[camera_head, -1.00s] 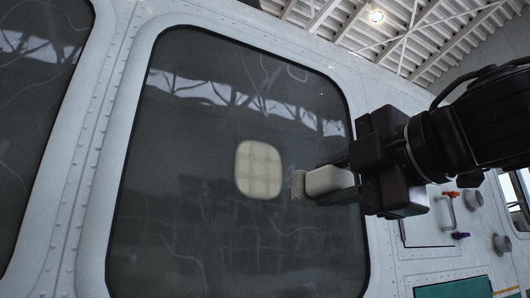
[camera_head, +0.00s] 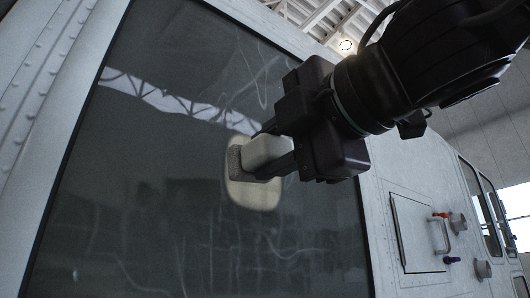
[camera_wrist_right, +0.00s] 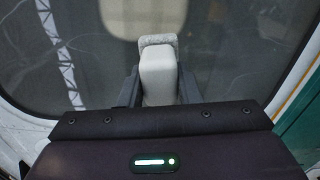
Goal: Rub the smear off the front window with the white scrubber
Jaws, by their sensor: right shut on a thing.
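The front window (camera_head: 130,160) is a large dark pane that fills much of the head view. The smear (camera_head: 255,194) is a pale cream rounded patch on the glass, partly hidden behind the scrubber and gripper; its lower part shows best. My right gripper (camera_head: 272,160) is shut on the white scrubber (camera_head: 262,151), whose grey pad faces the glass over the smear's left part. I cannot tell whether the pad touches the glass. The wrist view shows the scrubber (camera_wrist_right: 158,80) between the fingers, with the smear (camera_wrist_right: 150,18) beyond it. My left gripper is not in view.
The riveted white window frame (camera_head: 50,105) runs along the left. Reflections and thin pale streaks show on the glass.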

